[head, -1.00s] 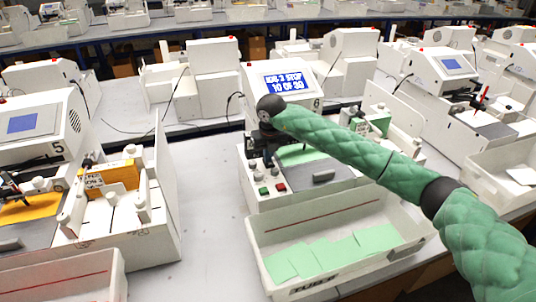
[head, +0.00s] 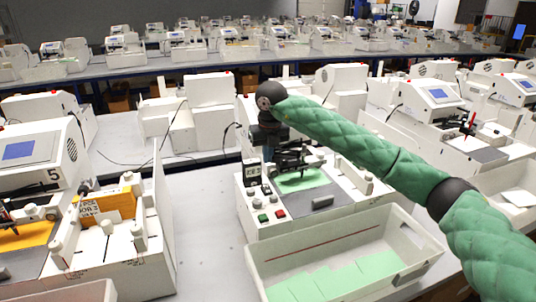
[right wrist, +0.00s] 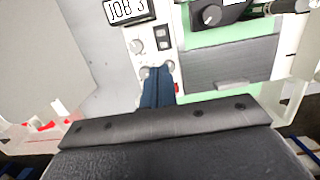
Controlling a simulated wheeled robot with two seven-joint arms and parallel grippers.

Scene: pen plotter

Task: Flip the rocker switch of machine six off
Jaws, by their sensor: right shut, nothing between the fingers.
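Machine six (head: 250,224) is the white plotter base in the middle of the head view, with a green sheet (head: 300,180) on its bed. Its front-left panel carries small controls, including a green button (head: 263,217) and a red button (head: 280,213). In the right wrist view a small dark rocker switch (right wrist: 163,44) sits beside a round knob (right wrist: 137,46). My right gripper (right wrist: 158,70) is shut and empty, with its blue fingers just below the switch in that view. I cannot tell whether they touch the panel. Which way the switch is tipped is too small to tell. My left gripper is out of view.
A white tray (head: 335,250) with green sheets stands in front of machine six. Machine five (head: 40,150), with an orange box (head: 105,205), stands to the left. Clear grey tabletop (head: 205,215) lies between. A black pen carriage (head: 290,158) stands over the green sheet.

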